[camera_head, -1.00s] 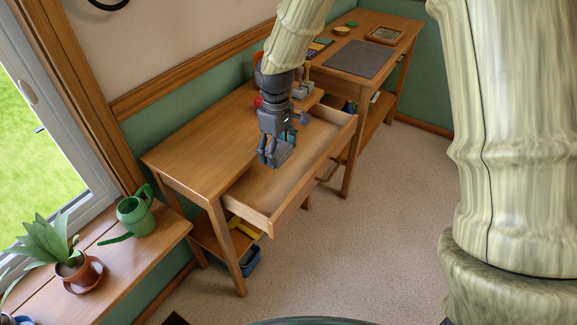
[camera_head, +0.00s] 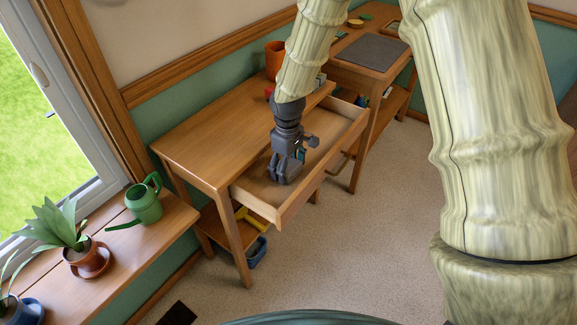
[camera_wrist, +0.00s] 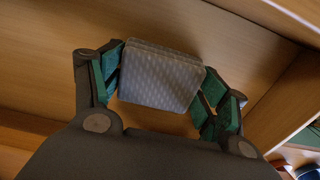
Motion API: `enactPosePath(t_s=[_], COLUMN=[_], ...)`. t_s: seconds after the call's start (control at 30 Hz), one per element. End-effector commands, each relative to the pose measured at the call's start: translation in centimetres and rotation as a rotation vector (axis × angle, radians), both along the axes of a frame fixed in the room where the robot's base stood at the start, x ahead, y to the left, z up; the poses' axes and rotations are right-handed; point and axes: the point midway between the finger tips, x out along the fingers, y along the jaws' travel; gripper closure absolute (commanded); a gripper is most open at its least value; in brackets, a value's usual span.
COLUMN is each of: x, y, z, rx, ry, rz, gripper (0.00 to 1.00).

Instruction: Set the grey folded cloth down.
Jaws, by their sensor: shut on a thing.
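My gripper (camera_head: 287,180) is over the open wooden drawer (camera_head: 258,204) of the desk, its fingers pointing down. In the wrist view the gripper (camera_wrist: 158,92) is shut on the grey folded cloth (camera_wrist: 160,76), with a green-padded finger against each side. The cloth looks like a small, stacked, patterned grey block. The drawer's wooden floor (camera_wrist: 40,60) shows behind it. I cannot tell whether the cloth touches that floor. In the head view the cloth is not clearly distinguishable from the dark fingers.
The desk top (camera_head: 215,140) is mostly bare, with an orange pot (camera_head: 274,58) at its back. A watering can (camera_head: 143,203) and a potted plant (camera_head: 70,240) stand on the bench at left. A second table with a grey mat (camera_head: 371,51) is behind. Carpet lies in front.

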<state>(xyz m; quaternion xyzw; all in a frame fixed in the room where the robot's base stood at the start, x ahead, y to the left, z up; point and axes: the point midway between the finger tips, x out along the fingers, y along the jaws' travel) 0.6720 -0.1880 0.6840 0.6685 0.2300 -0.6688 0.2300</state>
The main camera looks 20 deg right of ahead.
Motion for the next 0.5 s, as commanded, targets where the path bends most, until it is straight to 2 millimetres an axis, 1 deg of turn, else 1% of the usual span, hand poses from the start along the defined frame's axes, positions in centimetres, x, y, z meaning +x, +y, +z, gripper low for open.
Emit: enactPosePath(t_s=[0.33, 0.37, 0.43, 0.47, 0.5], x=[-0.01, 0.01, 0.0, 0.0, 0.0], y=[0.01, 0.01, 0.0, 0.0, 0.0], z=[-0.2, -0.17, -0.16, -0.17, -0.16], rx=[0.0, 0.0, 0.0, 0.0, 0.0], ry=[0.0, 0.0, 0.0, 0.0, 0.0], rz=[0.0, 0.0, 0.0, 0.0, 0.0], gripper=[0.44, 0.2, 0.07, 0.04, 0.04])
